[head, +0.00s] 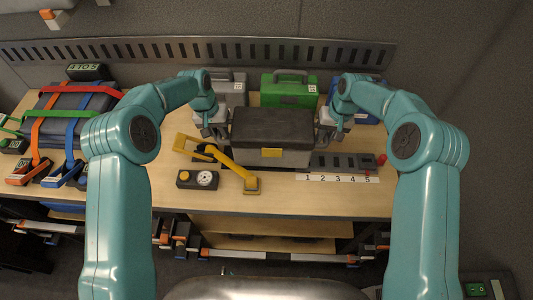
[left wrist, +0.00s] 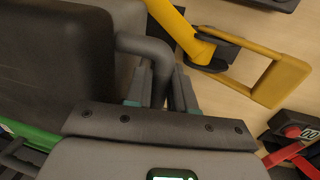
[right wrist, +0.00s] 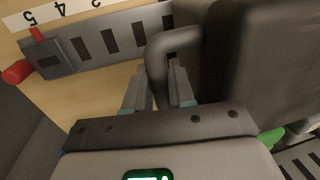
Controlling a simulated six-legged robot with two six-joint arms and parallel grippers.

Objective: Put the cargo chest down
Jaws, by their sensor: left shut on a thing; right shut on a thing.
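The cargo chest (head: 270,134) is a dark grey-lidded box with a lighter grey body and a yellow latch. It is level, in the middle of the workbench (head: 215,200); I cannot tell whether it touches the top. My left gripper (head: 220,128) is shut on the chest's left side handle, a dark bar that shows in the left wrist view (left wrist: 160,60). My right gripper (head: 327,128) is shut on the right side handle, which shows in the right wrist view (right wrist: 165,60). The chest's underside is hidden.
Behind the chest stand a green case (head: 290,92) and a grey case (head: 232,88). In front left are a yellow lever arm (head: 222,165) and a gauge box (head: 198,179). A numbered slotted gate (head: 340,163) lies to the right. A strapped bundle (head: 75,115) sits at the left.

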